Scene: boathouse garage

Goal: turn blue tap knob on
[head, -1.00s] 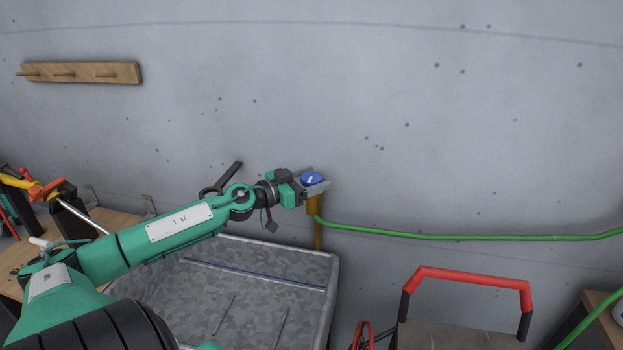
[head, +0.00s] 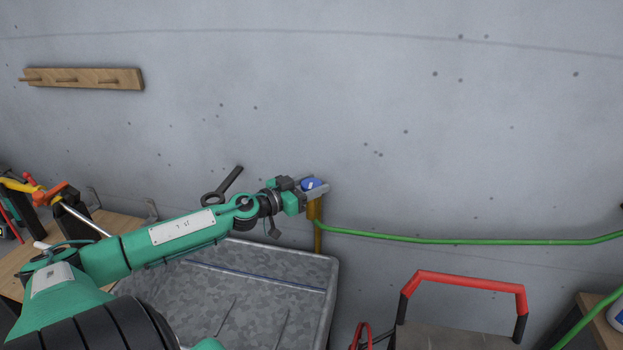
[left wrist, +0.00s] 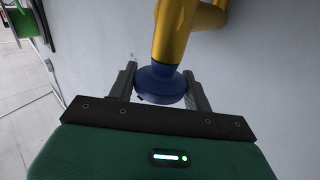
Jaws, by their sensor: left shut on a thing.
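The blue tap knob (head: 311,184) is round with a small white mark on top. It sits on a brass tap pipe (head: 317,232) by the grey wall. My left gripper (head: 314,189) reaches it from the left and is shut on it, one finger on each side. In the left wrist view the blue knob (left wrist: 160,86) lies between the two fingers (left wrist: 160,92), with the brass pipe (left wrist: 178,30) beyond it. My right gripper is not in view.
A green hose (head: 450,240) runs right from the tap along the wall. A grey metal basin (head: 325,275) is below my left arm. A toolbox with a red handle (head: 470,278) stands at the lower right. A wooden peg rail (head: 84,78) hangs upper left.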

